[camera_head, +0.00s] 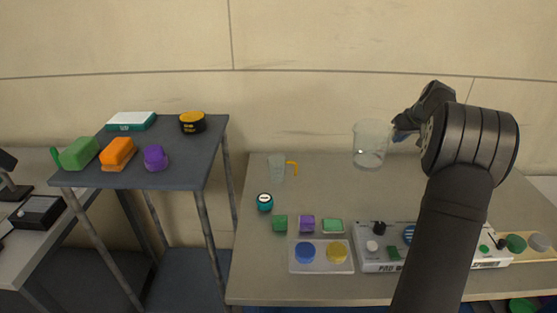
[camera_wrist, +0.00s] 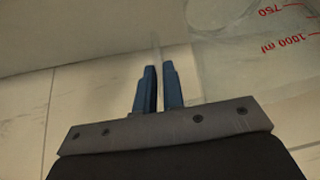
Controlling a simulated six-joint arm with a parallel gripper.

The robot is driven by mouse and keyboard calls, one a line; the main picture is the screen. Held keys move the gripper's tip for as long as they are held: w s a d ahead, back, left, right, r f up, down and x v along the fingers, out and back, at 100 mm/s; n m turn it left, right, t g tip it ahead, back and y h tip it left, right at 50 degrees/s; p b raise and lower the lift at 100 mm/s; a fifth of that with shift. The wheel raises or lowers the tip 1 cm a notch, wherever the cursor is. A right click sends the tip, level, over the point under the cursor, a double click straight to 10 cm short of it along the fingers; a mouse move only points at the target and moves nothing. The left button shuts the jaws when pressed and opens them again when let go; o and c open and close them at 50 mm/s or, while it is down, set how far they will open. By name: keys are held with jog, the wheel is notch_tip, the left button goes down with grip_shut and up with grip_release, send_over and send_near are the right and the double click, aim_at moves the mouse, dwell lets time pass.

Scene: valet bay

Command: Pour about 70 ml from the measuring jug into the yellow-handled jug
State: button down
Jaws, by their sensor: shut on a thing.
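The clear measuring jug (camera_head: 370,148) is held above the back of the table, right of the middle, and looks about upright. In the wrist view the measuring jug (camera_wrist: 225,22) shows red marks "750" and "1000 ml". My gripper (camera_head: 399,132) is at its right side. In the wrist view the blue fingers of my gripper (camera_wrist: 158,82) are shut on its thin clear handle. How much liquid it holds I cannot tell. The yellow-handled jug (camera_head: 277,169) is small and clear. It stands on the table to the left and lower, apart from the measuring jug, its handle pointing right.
A teal-and-black round tin (camera_head: 265,202) and several small blocks stand in front of the yellow-handled jug. A tray with blue and yellow discs (camera_head: 320,268) and a white box (camera_head: 375,265) line the table (camera_head: 250,290) front. A grey side stand (camera_head: 190,160) with brushes is at left.

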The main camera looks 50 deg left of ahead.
aim_at(369, 131)
jog(key=a+f, duration=0.1)
jog(key=a, duration=0.3)
jog(key=w+a+f+n, duration=0.1)
jog(key=a, duration=0.3)
jog(key=a+f+n+g, duration=0.1)
jog(key=a, duration=0.2)
jog(key=shift+w+a+f+y, duration=0.2)
jog(key=shift+a+y, duration=0.1)
jog(key=shift+a, duration=0.1)
jog(key=s+a+f+n, duration=0.1)
jog(key=a+f, duration=0.1)
jog(key=a, duration=0.3)
jog(key=s+a+f+n+g, duration=0.1)
jog(key=a+f, duration=0.1)
jog(key=a, duration=0.4)
jog(key=shift+s+f, duration=0.25)
jog(key=shift+s, duration=0.05)
jog(key=shift+a, duration=0.15)
